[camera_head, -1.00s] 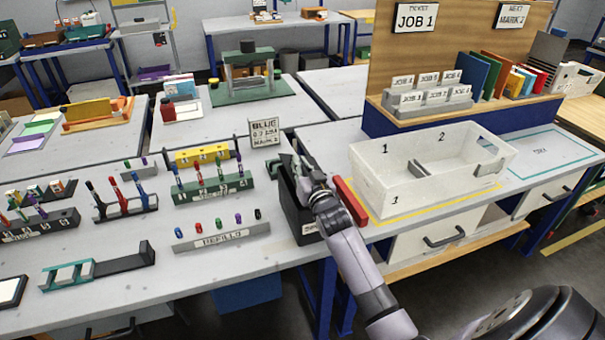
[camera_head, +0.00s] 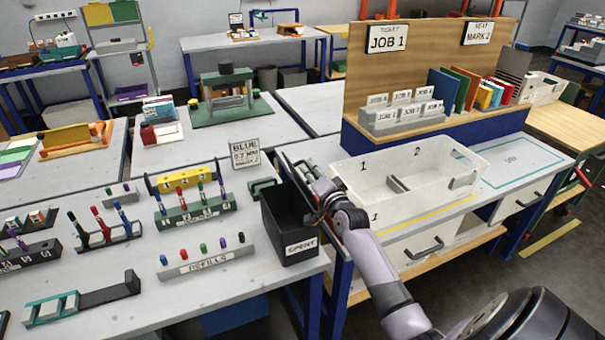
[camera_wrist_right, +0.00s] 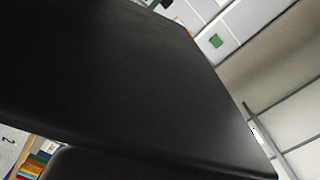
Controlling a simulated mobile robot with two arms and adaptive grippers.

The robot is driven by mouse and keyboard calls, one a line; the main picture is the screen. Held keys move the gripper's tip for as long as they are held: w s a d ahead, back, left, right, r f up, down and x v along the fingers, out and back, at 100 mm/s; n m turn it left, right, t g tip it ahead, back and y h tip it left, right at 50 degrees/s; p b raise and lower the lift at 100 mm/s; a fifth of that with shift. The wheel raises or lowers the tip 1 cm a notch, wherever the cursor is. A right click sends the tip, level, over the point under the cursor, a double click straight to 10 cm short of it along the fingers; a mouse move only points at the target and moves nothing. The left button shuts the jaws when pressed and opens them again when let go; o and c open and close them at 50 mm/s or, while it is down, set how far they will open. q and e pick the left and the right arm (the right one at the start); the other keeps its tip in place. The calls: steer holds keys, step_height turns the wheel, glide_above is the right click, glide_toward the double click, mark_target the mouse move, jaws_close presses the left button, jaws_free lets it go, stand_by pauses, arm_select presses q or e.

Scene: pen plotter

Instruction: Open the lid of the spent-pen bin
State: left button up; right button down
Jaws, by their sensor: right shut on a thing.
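The spent-pen bin (camera_head: 272,222) is a black open-topped box with a white SPENT label, at the front right of the bench. Its dark inside shows in the head view. Its lid (camera_head: 296,174) stands raised along the bin's right side, seen nearly edge-on. My right gripper (camera_head: 322,203) is at the lid and shut on it; the fingertips are partly hidden by the wrist. In the right wrist view the black lid (camera_wrist_right: 120,80) fills most of the picture. My left gripper is not in view.
A white compartment tray (camera_head: 410,200) stands close on the right of my gripper. A REFILLS rack (camera_head: 205,262) and a green pen rack (camera_head: 195,213) are left of the bin. A BLUE sign (camera_head: 245,157) stands behind.

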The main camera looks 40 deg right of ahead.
steer(key=shift+s+d+m, duration=0.2)
steer(key=shift+d+m, duration=0.65)
steer(key=shift+m, duration=0.05)
steer(key=shift+d, duration=0.1)
steer(key=c, duration=1.7)
jaws_free()
steer(key=shift+r, duration=0.1)
steer(key=shift+o, duration=0.2)
steer(key=shift+s, duration=0.1)
steer(key=v, duration=1.2)
